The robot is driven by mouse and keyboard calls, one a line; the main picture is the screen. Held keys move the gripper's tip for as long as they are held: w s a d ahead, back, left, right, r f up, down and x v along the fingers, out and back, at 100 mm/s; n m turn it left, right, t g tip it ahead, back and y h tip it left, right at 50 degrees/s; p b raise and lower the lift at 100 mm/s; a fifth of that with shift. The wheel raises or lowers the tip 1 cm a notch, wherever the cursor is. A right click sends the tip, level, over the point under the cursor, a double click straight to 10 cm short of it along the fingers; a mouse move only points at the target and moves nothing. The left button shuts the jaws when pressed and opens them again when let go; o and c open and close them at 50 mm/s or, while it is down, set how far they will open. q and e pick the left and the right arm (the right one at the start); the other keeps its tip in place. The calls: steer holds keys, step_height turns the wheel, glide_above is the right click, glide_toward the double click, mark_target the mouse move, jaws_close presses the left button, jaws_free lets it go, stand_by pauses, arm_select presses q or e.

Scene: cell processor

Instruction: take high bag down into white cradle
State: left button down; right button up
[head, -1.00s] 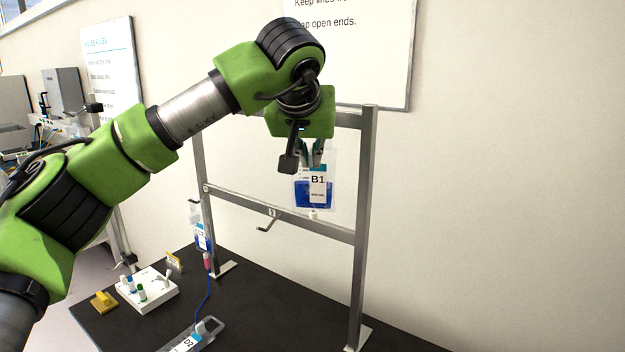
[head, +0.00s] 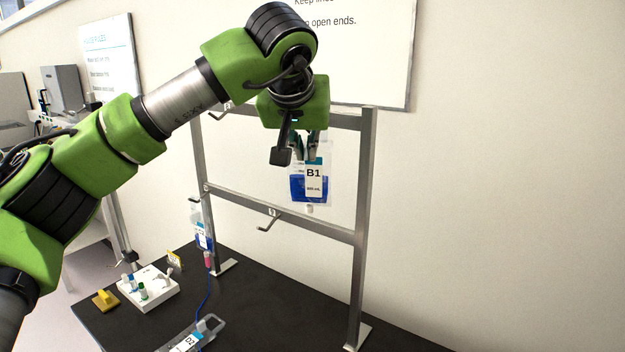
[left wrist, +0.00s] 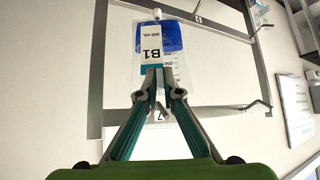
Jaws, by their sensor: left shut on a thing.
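The high bag B1 (head: 311,185), clear with blue liquid and a white label, hangs from my left gripper (head: 310,150) at the upper part of the metal rack. In the left wrist view, my left gripper (left wrist: 156,92) is shut on the top end of the bag (left wrist: 172,38). The bag hangs in front of the rack, clear of the table. My right gripper is out of view.
The metal rack (head: 362,230) has bars with hooks, including an empty lower hook (head: 268,222). Bag C2 (head: 200,235) hangs at left, with blue tubing near bag D2 (head: 187,342) at the front. A yellow block (head: 105,300) lies left. Dark table (head: 265,315) is free at the centre.

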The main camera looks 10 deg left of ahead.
arm_select(q)
steer(key=shift+s+a+r, duration=0.15)
steer(key=shift+s+r, duration=0.15)
steer(key=shift+s, duration=0.05)
steer(key=shift+s+a, duration=0.1)
steer(key=shift+s, duration=0.15)
steer(key=shift+s+a+r+b, duration=0.1)
steer(key=shift+s+a+b, duration=0.15)
steer(key=shift+s, duration=0.2)
steer(key=shift+s+a+r+b, duration=0.1)
steer(key=shift+s+b, duration=0.1)
steer(key=shift+s, duration=0.2)
steer(key=shift+f, duration=0.1)
steer(key=shift+s+a+r+b, duration=0.1)
steer(key=shift+s+a+b, duration=0.3)
steer(key=shift+s, duration=0.5)
steer(key=shift+s+a+r+b, duration=0.1)
steer(key=shift+s+a+b, duration=0.25)
steer(key=shift+s, duration=0.6)
steer(key=shift+s+a+b, duration=0.35)
steer(key=shift+s+b, duration=0.05)
steer(key=shift+s, duration=0.5)
